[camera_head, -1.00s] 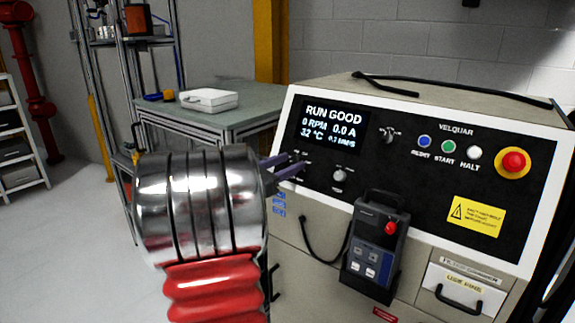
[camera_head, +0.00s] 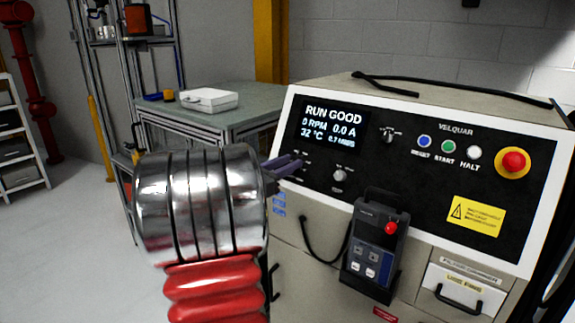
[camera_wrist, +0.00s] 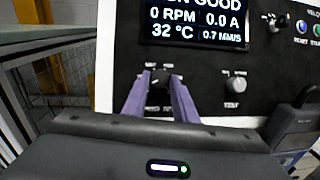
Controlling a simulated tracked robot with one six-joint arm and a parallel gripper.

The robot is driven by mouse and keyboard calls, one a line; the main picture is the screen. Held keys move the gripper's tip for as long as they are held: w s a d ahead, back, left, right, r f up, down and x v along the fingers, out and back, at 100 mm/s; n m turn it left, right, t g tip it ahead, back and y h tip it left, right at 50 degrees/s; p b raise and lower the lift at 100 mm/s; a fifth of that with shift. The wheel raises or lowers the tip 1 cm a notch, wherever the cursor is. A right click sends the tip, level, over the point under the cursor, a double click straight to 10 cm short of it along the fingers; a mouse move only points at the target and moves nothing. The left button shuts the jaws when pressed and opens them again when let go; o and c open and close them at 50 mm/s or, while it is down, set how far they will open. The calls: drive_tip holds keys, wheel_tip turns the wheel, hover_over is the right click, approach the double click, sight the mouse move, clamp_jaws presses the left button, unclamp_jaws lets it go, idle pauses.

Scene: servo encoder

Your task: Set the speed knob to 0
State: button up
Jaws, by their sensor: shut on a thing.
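The dark speed knob (camera_wrist: 160,78) sits on the black control panel, below the display, in the wrist view. My gripper (camera_wrist: 159,84) has its two purple fingers on either side of this knob, shut on it. The knob's pointer and most of its scale marks are hidden or too small to read. In the head view my gripper (camera_head: 290,163) reaches the panel's left side, and its fingers cover the knob. The display (camera_head: 333,125) reads RUN GOOD, 0 RPM, 0.0 A and 32 °C.
A second, grey knob (camera_wrist: 235,84) is just right of my fingers. Blue, green and white buttons (camera_head: 448,146) and a red emergency button (camera_head: 513,161) are further right. A handheld pendant (camera_head: 376,245) hangs below. A table with a white case (camera_head: 209,99) stands behind left.

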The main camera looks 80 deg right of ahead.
drive_tip(key=n+t, duration=0.1)
drive_tip(key=n, duration=0.1)
drive_tip(key=n+t+h, duration=0.1)
drive_tip(key=n, duration=0.1)
drive_tip(key=shift+n+t, duration=0.3)
drive_tip(key=shift+n, duration=0.1)
drive_tip(key=o, duration=1)
drive_tip(key=shift+o, duration=0.2)
drive_tip(key=shift+a, duration=0.1)
drive_tip(key=v, duration=1.3)
drive_tip(key=shift+a+f, duration=0.15)
drive_tip(key=shift+a, duration=0.2)
drive_tip(key=shift+w, duration=0.15)
